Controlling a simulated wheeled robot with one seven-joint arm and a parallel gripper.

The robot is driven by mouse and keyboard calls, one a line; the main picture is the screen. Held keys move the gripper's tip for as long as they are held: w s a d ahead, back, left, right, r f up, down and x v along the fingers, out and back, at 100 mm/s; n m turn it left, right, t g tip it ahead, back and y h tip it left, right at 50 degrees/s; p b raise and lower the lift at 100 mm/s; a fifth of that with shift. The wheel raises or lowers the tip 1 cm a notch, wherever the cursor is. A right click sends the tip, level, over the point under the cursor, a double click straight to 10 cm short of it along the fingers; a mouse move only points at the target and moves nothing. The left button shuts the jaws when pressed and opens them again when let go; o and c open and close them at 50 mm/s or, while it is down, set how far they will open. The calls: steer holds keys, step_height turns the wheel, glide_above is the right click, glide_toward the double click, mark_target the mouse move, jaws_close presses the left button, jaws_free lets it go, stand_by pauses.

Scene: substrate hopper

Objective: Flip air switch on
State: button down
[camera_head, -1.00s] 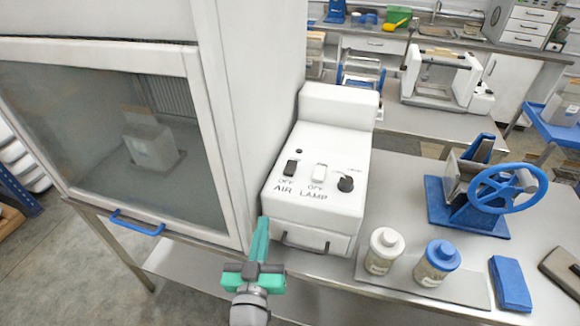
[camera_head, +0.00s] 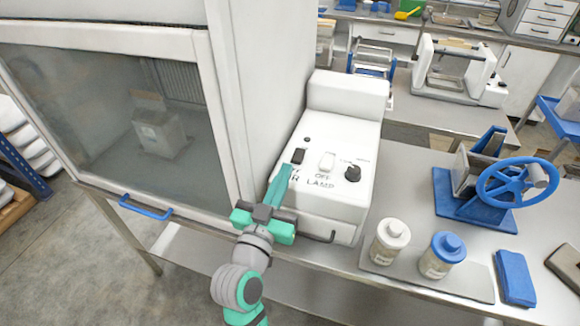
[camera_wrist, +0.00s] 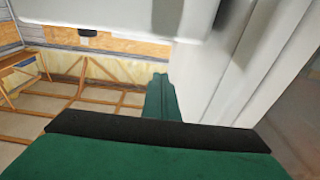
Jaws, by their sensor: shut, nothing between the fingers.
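The white control box (camera_head: 338,140) stands on the bench against the tall cabinet. On its sloped top are the black AIR switch (camera_head: 298,156), a white LAMP switch (camera_head: 327,161) and a black knob (camera_head: 353,173). My gripper (camera_head: 285,170) is shut and empty. In the head view its green fingertips lie just below the AIR switch and cover part of the AIR label; whether they touch the switch I cannot tell. In the wrist view the shut fingers (camera_wrist: 162,98) point away from the camera, and the switch does not show.
The cabinet (camera_head: 120,120) with a glass front and blue handle (camera_head: 145,207) rises close on the left. A white-capped jar (camera_head: 390,240) and a blue-capped jar (camera_head: 441,255) stand on a tray to the right. A blue handwheel device (camera_head: 505,185) is farther right.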

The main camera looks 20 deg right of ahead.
steer(key=r, duration=0.1)
glide_above(297, 160)
steer(key=s, duration=0.1)
steer(key=shift+a+r, duration=0.2)
steer(key=shift+a, duration=0.1)
steer(key=shift+w+d+f, duration=0.1)
steer(key=shift+w+f, duration=0.1)
steer(key=shift+f, duration=0.45)
steer(key=shift+w+d+f, duration=0.1)
steer(key=shift+w+f, duration=0.05)
steer(key=shift+f, duration=0.5)
steer(key=shift+w+d+f, duration=0.1)
steer(key=shift+w+f, duration=0.1)
steer(key=shift+f, duration=0.45)
